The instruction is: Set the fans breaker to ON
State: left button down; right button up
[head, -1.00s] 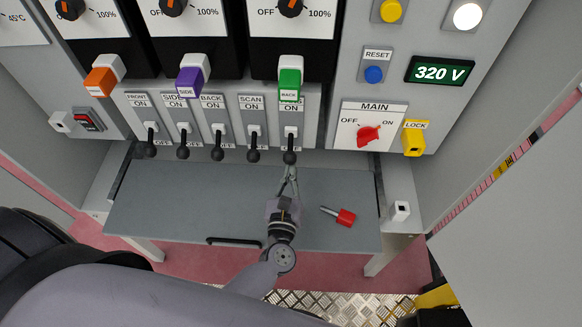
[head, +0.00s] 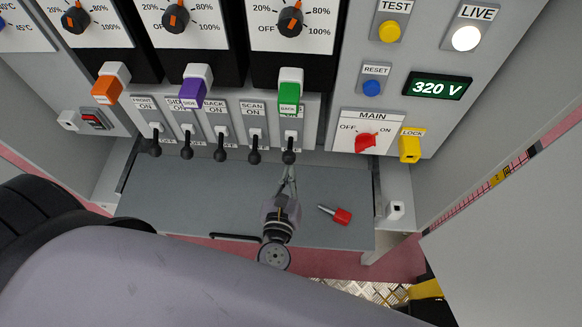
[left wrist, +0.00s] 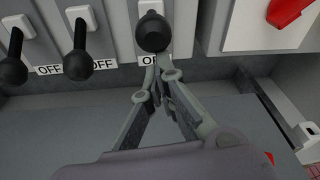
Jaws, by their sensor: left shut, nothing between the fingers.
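A row of breakers with black-knobbed levers runs along the panel. The four left ones read FRONT, SIDE, BACK and SCAN. The rightmost breaker's lever (head: 289,156) points down; its name is hidden behind a green plug, so I cannot read "fans". Its black knob (left wrist: 153,32) fills the top of the left wrist view, above a partly covered OFF label. My left gripper (head: 287,170) is shut and empty, its fingertips (left wrist: 160,66) just below this knob; I cannot tell whether they touch it. My right gripper is not in view.
The green plug (head: 289,97) hangs over the rightmost breaker. The SCAN lever (head: 254,156) is close on the left. The MAIN switch (head: 366,143) and yellow LOCK (head: 410,148) are on the right. A red-handled object (head: 341,216) lies on the grey shelf (head: 180,200).

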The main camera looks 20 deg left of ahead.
pick_arm(q)
notch_tip(320, 180, up, 7)
jog(key=p, duration=0.2)
jog(key=shift+s+p, duration=0.1)
jog(key=shift+p, duration=0.3)
dwell(0.3)
send_near(288, 163)
jog(key=s+d+r, duration=0.1)
jog(key=s+r, duration=0.3)
jog(key=shift+w+d+f, duration=0.1)
jog(key=shift+w+f, duration=0.1)
dwell(0.4)
